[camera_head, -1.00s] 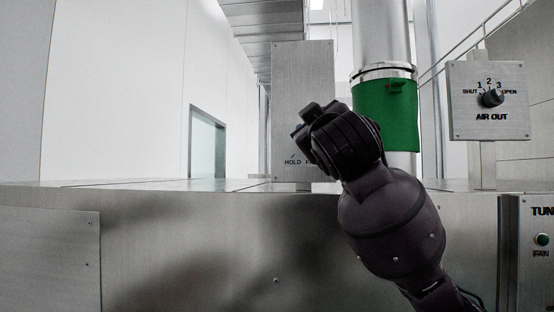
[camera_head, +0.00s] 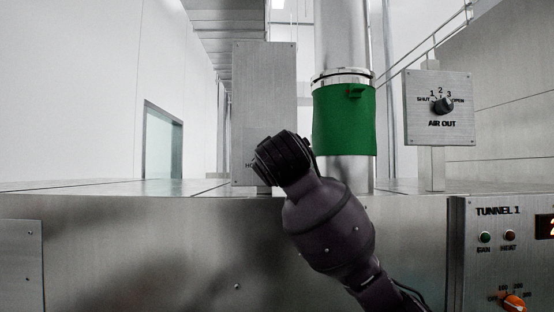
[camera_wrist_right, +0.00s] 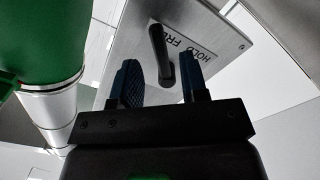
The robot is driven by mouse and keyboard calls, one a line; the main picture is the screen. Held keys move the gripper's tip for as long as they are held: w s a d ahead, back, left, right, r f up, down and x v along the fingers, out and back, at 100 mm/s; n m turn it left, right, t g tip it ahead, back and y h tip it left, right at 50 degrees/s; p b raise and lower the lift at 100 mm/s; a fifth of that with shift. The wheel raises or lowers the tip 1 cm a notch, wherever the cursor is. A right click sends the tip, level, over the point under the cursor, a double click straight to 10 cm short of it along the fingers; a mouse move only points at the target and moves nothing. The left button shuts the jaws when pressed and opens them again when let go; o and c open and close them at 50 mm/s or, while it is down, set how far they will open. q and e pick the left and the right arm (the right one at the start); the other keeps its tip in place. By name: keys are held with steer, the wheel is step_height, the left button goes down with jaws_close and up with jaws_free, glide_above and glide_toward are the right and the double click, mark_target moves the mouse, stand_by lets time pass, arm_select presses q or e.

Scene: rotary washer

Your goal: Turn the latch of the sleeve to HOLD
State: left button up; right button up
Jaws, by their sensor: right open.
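The sleeve's latch is a black lever (camera_wrist_right: 162,55) on a brushed metal plate (camera_wrist_right: 207,25) lettered HOLD and FREE, seen in the right wrist view. My right gripper (camera_wrist_right: 161,80) is open, with its two dark blue fingers on either side of the lever. I see gaps and cannot tell if either finger touches it. In the head view the plate (camera_head: 264,90) stands upright behind my right wrist, which hides the lever and most of the lettering. The green sleeve (camera_head: 344,122) is around the pipe to the right. My left gripper is not in view.
An AIR OUT dial panel (camera_head: 438,108) stands right of the sleeve. A TUNNEL 1 control panel (camera_head: 490,222) with lamps and an orange knob is at the lower right. The steel housing (camera_head: 150,250) spans the front. Its top is clear at the left.

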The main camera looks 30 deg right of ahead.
steer(key=shift+p+x, duration=0.35)
steer(key=shift+x, duration=1.55)
steer(key=shift+a, duration=0.1)
jaws_close()
